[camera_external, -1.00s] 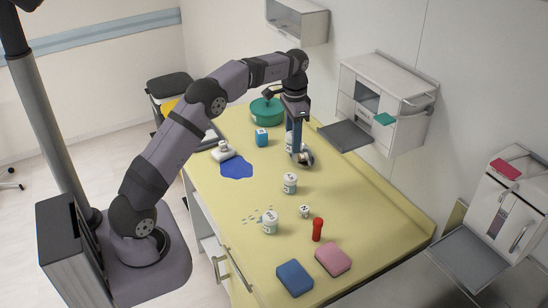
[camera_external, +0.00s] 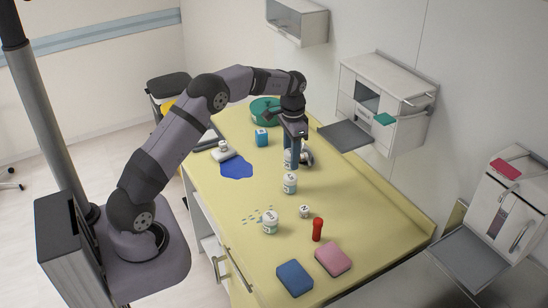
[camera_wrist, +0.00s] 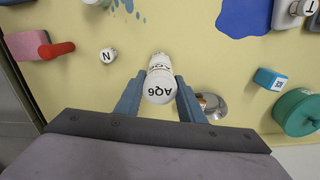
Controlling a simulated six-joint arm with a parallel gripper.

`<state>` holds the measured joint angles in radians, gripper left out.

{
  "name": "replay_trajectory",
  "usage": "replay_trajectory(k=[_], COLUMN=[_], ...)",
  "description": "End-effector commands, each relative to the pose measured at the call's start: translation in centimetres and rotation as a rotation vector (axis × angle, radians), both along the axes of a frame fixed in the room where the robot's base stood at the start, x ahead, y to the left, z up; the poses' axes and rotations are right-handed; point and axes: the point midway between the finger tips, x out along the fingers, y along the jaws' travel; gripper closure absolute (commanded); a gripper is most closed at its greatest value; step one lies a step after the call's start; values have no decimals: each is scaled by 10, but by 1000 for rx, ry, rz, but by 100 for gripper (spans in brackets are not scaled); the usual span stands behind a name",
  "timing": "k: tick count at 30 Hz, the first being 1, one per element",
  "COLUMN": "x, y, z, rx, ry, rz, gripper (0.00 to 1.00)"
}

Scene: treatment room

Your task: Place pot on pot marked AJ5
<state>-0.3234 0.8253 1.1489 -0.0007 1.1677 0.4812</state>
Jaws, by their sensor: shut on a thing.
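My gripper (camera_external: 293,160) is shut on a white pot (camera_wrist: 158,88), whose lid reads AQ6 in the wrist view. In the external view this pot is partly hidden by the fingers. A second white pot (camera_external: 289,183) stands upright on the table just in front of the gripper; it appears to show behind the held pot in the wrist view (camera_wrist: 160,62), with its label only partly visible. A third white pot (camera_external: 270,222) stands further toward the near end. I cannot read AJ5 on either standing pot.
A metal dish (camera_wrist: 212,106) lies close beside the gripper. A small N block (camera_external: 304,211), a red bottle-shaped item (camera_external: 317,229), and blue (camera_external: 295,278) and pink (camera_external: 333,259) blocks sit nearer. A blue cube (camera_external: 262,137) and green pot (camera_external: 266,110) stand behind.

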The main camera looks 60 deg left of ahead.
Motion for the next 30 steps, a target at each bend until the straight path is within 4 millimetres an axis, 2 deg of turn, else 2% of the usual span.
replay_trajectory(k=[4,12,26,27,28,30], x=[-1,0,0,0,0,0], y=[0,0,0,0,0,0], z=[-6,-34,-42,-41,-40,-40], rx=[-1,0,0,0,0,0], ry=[2,1,0,0,0,0], rz=[0,0,0,0,0,0], gripper=[87,87,87,55,48,46])
